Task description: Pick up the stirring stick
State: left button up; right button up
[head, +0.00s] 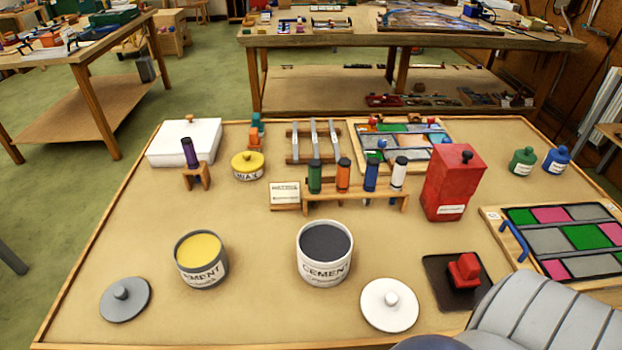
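I cannot pick out a stirring stick for certain. Three grey strips (315,138) lie across a wooden rack at the back of the workbench. Two open tins labelled cement stand at the front: a grey tin with yellow contents (202,272) and a white tin with dark grey contents (324,270). No stick shows standing in either tin. A grey lid (125,299) and a white lid (389,305) lie on the bench beside them. A grey ribbed part, likely of my arm, fills the lower right corner. Neither gripper shows.
A wooden holder (398,205) with several coloured cylinders stands mid-bench, near a red box (453,183). A red-handled block (464,270) sits on a dark pad. A leaded panel (572,238) lies at right. The bench's left front is mostly clear.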

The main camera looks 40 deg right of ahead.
aim_at(315, 165)
jog(key=l+z, duration=0.1)
jog(key=z, duration=0.65)
jog(key=i+l+z, duration=0.1)
jog(key=z, duration=0.25)
